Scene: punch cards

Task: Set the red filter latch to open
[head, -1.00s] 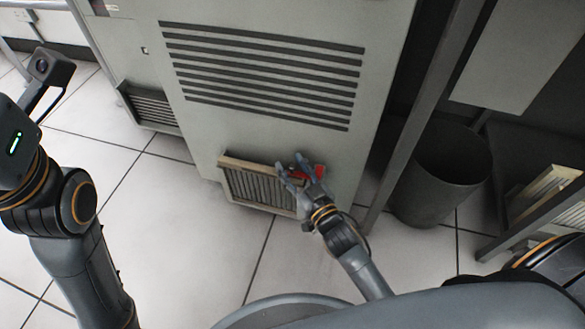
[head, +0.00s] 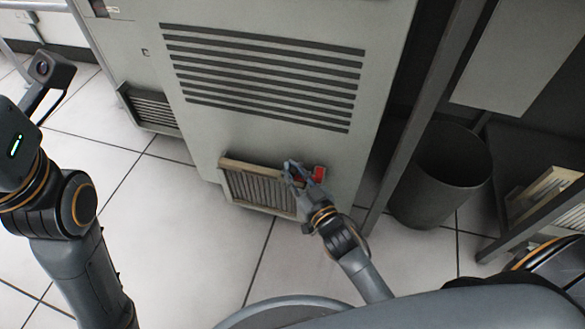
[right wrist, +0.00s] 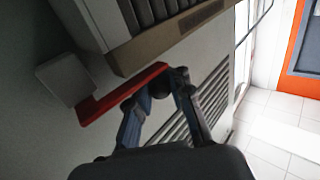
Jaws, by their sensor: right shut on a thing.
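The red filter latch (head: 319,174) is on the lower front of a grey cabinet, at the right end of a slatted filter (head: 262,188). My right gripper (head: 293,168) is shut on the latch and partly covers it in the head view. In the right wrist view the latch (right wrist: 115,96) is a bent red bar, and the fingertips of my right gripper (right wrist: 170,77) are at its far end. The latch's other end lies by a pale grey block (right wrist: 66,78). My left arm shows at the left of the head view, but its fingers do not.
The grey cabinet (head: 215,125) has dark vent slots above the filter. A dark round bin (head: 440,180) and a grey post (head: 418,120) stand to the right of my right arm. Tiled floor (head: 190,245) is clear in front of the cabinet on the left.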

